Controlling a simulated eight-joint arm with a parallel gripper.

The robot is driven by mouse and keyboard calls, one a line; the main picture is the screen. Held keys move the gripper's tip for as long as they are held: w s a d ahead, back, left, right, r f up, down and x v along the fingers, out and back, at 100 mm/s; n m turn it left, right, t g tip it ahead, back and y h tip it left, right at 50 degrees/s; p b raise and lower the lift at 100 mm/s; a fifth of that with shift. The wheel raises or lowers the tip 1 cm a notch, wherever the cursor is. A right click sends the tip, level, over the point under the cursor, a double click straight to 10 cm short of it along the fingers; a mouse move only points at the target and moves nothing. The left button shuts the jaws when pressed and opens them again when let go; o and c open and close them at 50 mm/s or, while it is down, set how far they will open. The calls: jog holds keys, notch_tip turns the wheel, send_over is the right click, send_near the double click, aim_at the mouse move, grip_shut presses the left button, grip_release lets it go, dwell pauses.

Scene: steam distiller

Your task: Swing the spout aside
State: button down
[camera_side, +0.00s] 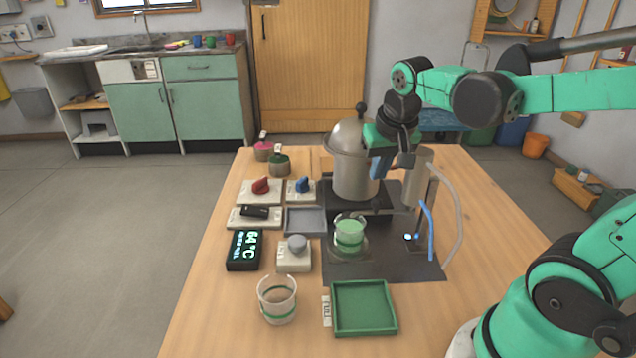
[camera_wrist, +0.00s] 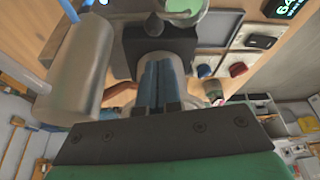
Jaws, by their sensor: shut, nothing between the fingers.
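My gripper (camera_side: 380,168) hangs in front of the metal still pot (camera_side: 345,165), its blue fingers pointing down. In the wrist view the two blue fingers (camera_wrist: 158,84) lie side by side, shut and empty. The metal condenser cylinder (camera_side: 418,180) stands just right of my gripper; it also shows large at left in the wrist view (camera_wrist: 82,60).
An empty beaker (camera_side: 277,302) and a green tray (camera_side: 363,308) stand at the table front. Red (camera_side: 261,186) and blue knobs (camera_side: 302,185) and a temperature display (camera_side: 244,249) are at left. Tubing (camera_side: 452,215) runs beside the condenser.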

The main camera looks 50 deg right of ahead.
aim_at(374, 202)
jog(key=shift+x, duration=2.5)
jog(key=shift+s+a+n+y, duration=0.3)
jog(key=shift+s+a+n, duration=0.1)
jog(key=shift+n, duration=0.5)
jog(key=shift+s+a+n+y, duration=0.3)
jog(key=shift+s+a+n, duration=0.15)
jog(key=shift+n, duration=0.55)
jog(key=s+n+y, duration=0.1)
jog(key=s+n, duration=0.1)
jog(key=n, duration=0.1)
jog(key=s+a+n+y, duration=0.1)
jog(key=n, duration=0.2)
jog(key=s+n+y, duration=0.1)
jog(key=s+n, duration=0.1)
jog(key=n, duration=0.1)
jog(key=shift+s+a, duration=0.3)
jog(key=shift+s, duration=0.2)
jog(key=shift+r, duration=0.1)
jog(key=v, duration=0.9)
jog(key=shift+d+r, duration=0.25)
jog(key=shift+r, duration=0.1)
